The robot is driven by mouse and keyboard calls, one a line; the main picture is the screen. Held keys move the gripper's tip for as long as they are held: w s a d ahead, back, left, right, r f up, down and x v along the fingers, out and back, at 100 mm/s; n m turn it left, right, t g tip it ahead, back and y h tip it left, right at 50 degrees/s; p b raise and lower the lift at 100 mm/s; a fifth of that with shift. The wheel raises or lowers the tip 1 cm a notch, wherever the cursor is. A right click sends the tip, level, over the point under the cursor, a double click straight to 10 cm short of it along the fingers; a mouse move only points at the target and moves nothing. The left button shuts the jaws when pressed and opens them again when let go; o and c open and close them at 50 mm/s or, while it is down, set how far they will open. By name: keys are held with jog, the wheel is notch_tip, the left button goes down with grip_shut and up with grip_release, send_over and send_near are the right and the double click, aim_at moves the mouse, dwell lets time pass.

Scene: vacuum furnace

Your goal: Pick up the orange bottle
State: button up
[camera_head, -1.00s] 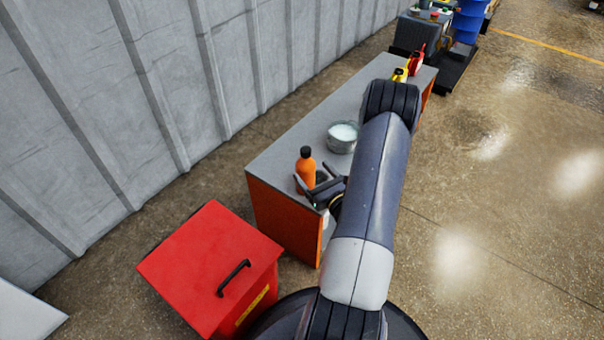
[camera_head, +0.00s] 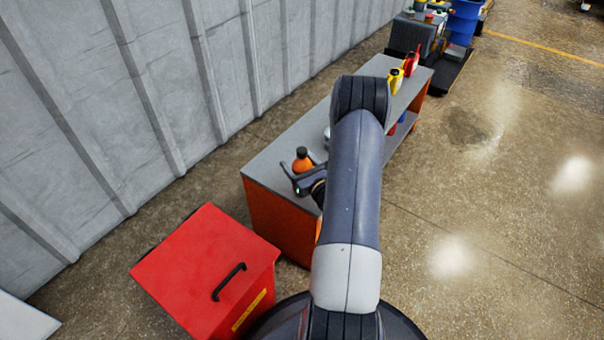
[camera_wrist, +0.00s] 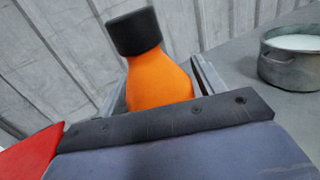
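The orange bottle (camera_head: 302,165) with a black cap stands on the grey tabletop of the bench (camera_head: 266,168), near its closest end. My gripper (camera_head: 301,163) is level with the bottle, with one finger on each side of it. In the wrist view, the orange bottle (camera_wrist: 158,82) sits between the fingers of my gripper (camera_wrist: 160,85), with narrow gaps visible beside it. The fingers look open around the bottle. Its lower part is hidden behind the gripper body.
A metal pot (camera_wrist: 290,62) with pale contents stands right of the bottle in the wrist view. Yellow (camera_head: 395,79) and red (camera_head: 410,62) bottles stand at the bench's far end. A red box (camera_head: 205,270) with a black handle is in front. A corrugated wall runs along the left.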

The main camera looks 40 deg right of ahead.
jog(key=c, duration=1)
